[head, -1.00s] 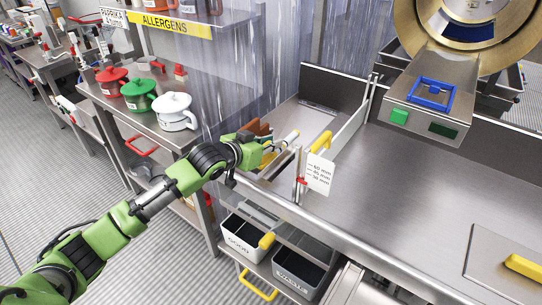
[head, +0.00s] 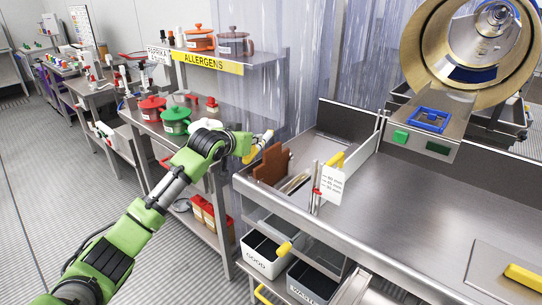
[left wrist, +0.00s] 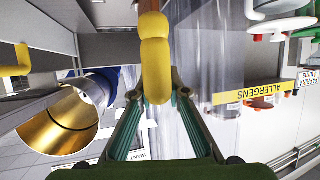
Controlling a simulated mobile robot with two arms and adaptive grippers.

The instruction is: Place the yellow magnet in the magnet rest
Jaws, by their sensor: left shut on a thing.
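My left gripper (head: 254,146) is up by the left end of the steel bench, beside the clear strip curtain. It is shut on a yellow rounded bar, likely the yellow magnet (left wrist: 156,60), which stands between the fingers in the left wrist view. In the head view part of the yellow bar (head: 242,148) shows at the gripper, with a pale tip beyond it. The gripper is above and left of a brown upright block (head: 271,165) in the bench's left compartment. I cannot tell which thing is the magnet rest. My right gripper is not in view.
A shelf with an ALLERGENS label (head: 207,62) and red and green pots (head: 175,121) stands left. A post with a white card (head: 329,184) and a divider with a yellow handle border the compartment. GOOD and WASTE bins (head: 266,258) sit below. The bench's middle is clear.

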